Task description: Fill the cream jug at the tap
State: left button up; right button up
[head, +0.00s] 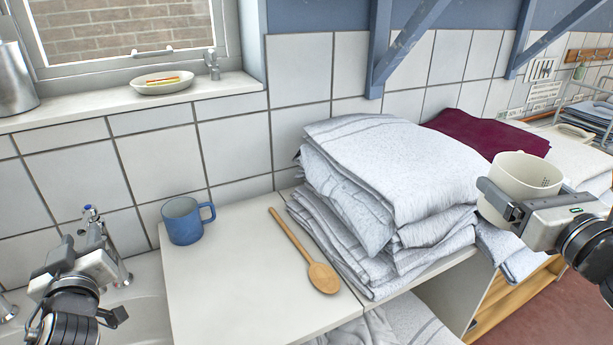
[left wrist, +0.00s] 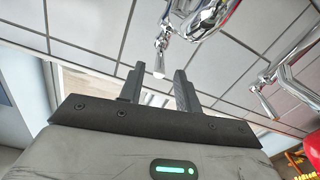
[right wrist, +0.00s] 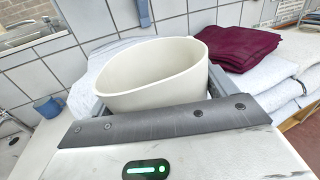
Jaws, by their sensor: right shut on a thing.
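The cream jug (head: 519,172) is at the right of the head view, held in the air beyond the right end of the linen stack. My right gripper (head: 497,203) is shut on it. The jug (right wrist: 155,75) fills the middle of the right wrist view, mouth upward; its bottom is hidden. The chrome tap (head: 92,217), with a blue-marked top, stands at the left by the tiled wall. My left gripper (head: 88,250) is beside it, partly covering it. In the left wrist view its fingers (left wrist: 157,82) are apart and empty, with a tap lever (left wrist: 160,58) close to their tips.
A blue mug (head: 182,222) and a wooden spoon (head: 305,252) rest on the white worktop (head: 215,290). Folded white linen (head: 390,175) is piled to their right, with maroon cloth (head: 485,132) behind. A soap dish (head: 163,82) sits on the windowsill.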

aim_at(87, 209)
pick_arm(q)
jog(key=x, duration=0.5)
jog(key=shift+p, duration=0.3)
jog(key=shift+w+f, duration=0.1)
grip_shut()
